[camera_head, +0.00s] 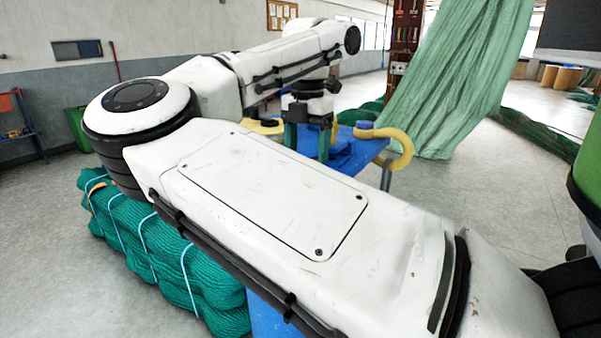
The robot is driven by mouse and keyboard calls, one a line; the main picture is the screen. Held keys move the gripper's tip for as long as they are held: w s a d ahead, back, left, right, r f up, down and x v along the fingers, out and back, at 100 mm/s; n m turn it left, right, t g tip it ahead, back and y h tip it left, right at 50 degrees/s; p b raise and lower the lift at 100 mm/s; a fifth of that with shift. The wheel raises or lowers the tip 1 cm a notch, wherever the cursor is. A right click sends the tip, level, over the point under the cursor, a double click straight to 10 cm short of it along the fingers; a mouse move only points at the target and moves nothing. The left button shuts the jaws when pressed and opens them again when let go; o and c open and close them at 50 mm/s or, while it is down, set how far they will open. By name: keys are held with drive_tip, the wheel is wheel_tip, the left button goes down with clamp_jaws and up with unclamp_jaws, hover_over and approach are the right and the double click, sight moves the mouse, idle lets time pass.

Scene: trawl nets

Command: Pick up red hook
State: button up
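I see no red hook in the head view; my arm covers much of the blue table (370,176). A thick yellow hook (400,150) curves over the table's right edge. Another yellow curved piece (262,127) shows left of my gripper, partly hidden by it. My gripper (308,145) points down over the table, its two green-faced fingers apart, so it is open. Between and behind the fingers I see only blue, and no held thing shows. Whether the fingertips touch anything is unclear.
Bundled green nets (150,255) lie at the lower left beside the table. A green net (465,80) hangs at the back right. A green bin (77,130) stands at the far left wall.

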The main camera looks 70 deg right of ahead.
drive_tip(key=shift+s+d+f, duration=0.1)
drive_tip(key=shift+f, duration=1.5)
clamp_jaws()
drive_tip(key=shift+r, duration=0.1)
